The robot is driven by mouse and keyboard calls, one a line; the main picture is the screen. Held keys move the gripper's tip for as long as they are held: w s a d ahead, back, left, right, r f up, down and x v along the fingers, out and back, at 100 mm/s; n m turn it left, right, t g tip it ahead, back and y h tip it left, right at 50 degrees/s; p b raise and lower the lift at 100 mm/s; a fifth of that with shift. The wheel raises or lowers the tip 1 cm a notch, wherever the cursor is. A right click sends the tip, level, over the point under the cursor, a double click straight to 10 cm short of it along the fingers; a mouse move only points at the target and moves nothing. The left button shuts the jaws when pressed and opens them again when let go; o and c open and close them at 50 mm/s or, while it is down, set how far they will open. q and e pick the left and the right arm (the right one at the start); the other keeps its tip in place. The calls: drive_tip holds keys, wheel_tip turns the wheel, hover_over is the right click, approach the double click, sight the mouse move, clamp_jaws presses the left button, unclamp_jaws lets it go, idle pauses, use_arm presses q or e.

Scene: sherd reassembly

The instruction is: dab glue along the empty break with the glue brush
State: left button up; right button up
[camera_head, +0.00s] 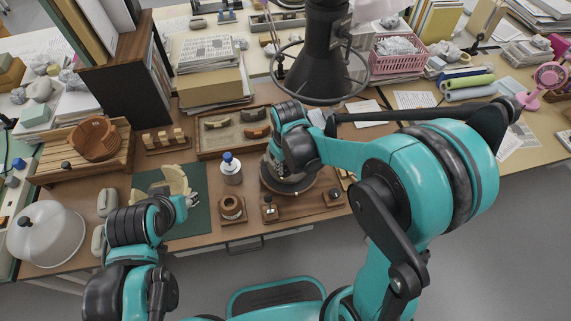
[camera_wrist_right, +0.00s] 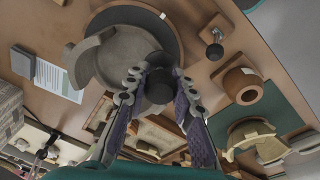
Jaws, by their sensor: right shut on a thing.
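In the right wrist view a grey partial bowl (camera_wrist_right: 118,55) sits on a dark round turntable (camera_wrist_right: 168,30). A raised curved sherd (camera_wrist_right: 88,58) stands at its left rim. My right gripper (camera_wrist_right: 158,78) is shut on a dark, round-ended thing (camera_wrist_right: 160,88), seen end-on, probably the glue brush's handle. It overlaps the bowl's edge; its bristles are hidden, and I cannot tell whether it touches the bowl. In the head view my right wrist covers most of the bowl above the turntable (camera_head: 289,186). My left gripper (camera_head: 191,200) is beside the cream sherds (camera_head: 175,178); its jaws are too small to read.
A brown pot in a wooden block (camera_head: 231,208) and a white bottle with a blue cap (camera_head: 231,170) stand left of the turntable. The green mat (camera_head: 195,222) lies further left.

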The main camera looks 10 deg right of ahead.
drive_tip(key=shift+s+d+f, duration=0.15)
drive_tip(key=shift+s+d, duration=0.1)
drive_tip(key=shift+d, duration=2.9)
wheel_tip(320, 180, up, 8)
drive_tip(key=s+p, duration=0.1)
drive_tip(key=p, duration=0.5)
drive_tip(key=shift+p, duration=0.3)
drive_tip(key=shift+r, duration=0.2)
drive_tip(key=shift+f, duration=0.1)
